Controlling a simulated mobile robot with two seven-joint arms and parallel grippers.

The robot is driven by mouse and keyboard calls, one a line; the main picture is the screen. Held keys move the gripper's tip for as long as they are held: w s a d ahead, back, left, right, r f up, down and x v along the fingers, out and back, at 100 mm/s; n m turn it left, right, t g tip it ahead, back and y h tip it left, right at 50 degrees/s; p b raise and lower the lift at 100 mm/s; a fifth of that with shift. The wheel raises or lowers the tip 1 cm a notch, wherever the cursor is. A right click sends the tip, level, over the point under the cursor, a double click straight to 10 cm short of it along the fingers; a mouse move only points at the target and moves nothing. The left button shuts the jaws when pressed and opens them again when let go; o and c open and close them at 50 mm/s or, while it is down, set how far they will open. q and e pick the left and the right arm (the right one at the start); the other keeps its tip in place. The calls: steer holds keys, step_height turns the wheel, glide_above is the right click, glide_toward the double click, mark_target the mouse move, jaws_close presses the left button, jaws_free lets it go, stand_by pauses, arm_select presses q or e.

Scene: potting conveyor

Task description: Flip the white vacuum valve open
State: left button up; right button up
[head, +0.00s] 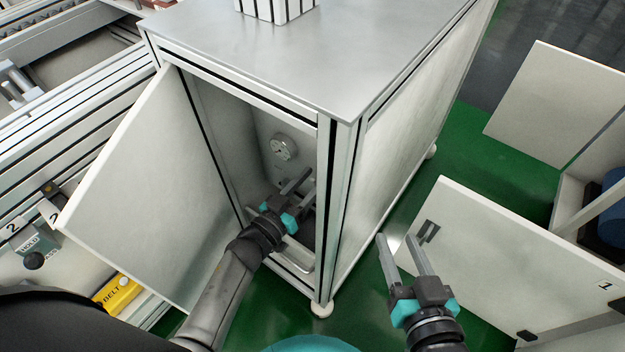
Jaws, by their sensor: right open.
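The cabinet (343,139) stands with its white door (150,190) swung open to the left. On its inner wall is a pale round fitting (283,147), like a gauge or dial. A small pale part (277,174) sits just below it; I cannot tell whether it is the white vacuum valve. My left gripper (311,178) reaches into the opening, below and right of the round fitting. Its fingers and arm hide part of the cabinet's lower inside, and whether they touch anything is unclear. My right gripper (396,237) is open and empty, outside the cabinet on the right.
The door and the front post (338,200) border the opening. A pale panel marked 1 (500,265) stands at the right, near an open shelf with a blue object (612,205). Green floor (455,180) lies between.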

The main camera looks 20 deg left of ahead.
arm_select(q)
steer(key=shift+w, duration=0.2)
jaws_close()
stand_by(0.4)
